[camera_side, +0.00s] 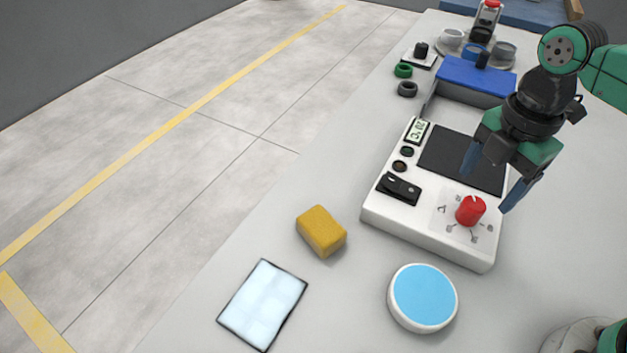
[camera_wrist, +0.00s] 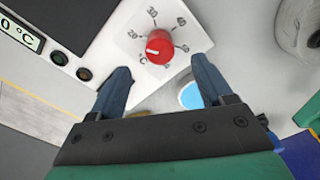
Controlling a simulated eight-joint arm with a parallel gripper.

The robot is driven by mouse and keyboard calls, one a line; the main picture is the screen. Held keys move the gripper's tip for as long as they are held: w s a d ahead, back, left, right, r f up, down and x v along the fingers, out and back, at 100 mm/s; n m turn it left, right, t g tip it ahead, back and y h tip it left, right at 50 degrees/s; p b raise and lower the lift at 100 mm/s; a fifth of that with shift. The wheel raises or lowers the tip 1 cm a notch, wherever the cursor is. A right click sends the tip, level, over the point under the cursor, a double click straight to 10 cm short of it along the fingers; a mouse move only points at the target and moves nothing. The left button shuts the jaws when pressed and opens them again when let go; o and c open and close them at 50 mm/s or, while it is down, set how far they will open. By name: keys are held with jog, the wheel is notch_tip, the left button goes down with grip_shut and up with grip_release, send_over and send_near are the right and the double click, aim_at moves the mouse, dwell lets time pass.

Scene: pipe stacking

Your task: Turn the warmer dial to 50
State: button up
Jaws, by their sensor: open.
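The warmer (camera_side: 430,238) is a white box with a dark plate (camera_side: 462,160) on top and a small display (camera_side: 417,131) that seems to read about 20 °C. Its red dial (camera_side: 470,209) sits at the near right corner on a marked scale. My gripper (camera_side: 490,188) is open and empty above the warmer, near the dial. In the wrist view its fingers (camera_wrist: 161,85) are spread apart, with the dial beyond the tips, not between them.
A yellow sponge (camera_side: 321,231), a pale square pad (camera_side: 262,304) and a round blue-topped disc (camera_side: 422,297) lie in front of the warmer. A blue-lidded box (camera_side: 475,76), dark and green rings (camera_side: 403,70) and several small parts stand behind it. A black switch (camera_side: 398,187) sits left of the dial.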

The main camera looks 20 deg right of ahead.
aim_at(476, 203)
jog(key=shift+f, duration=2.65)
grip_shut()
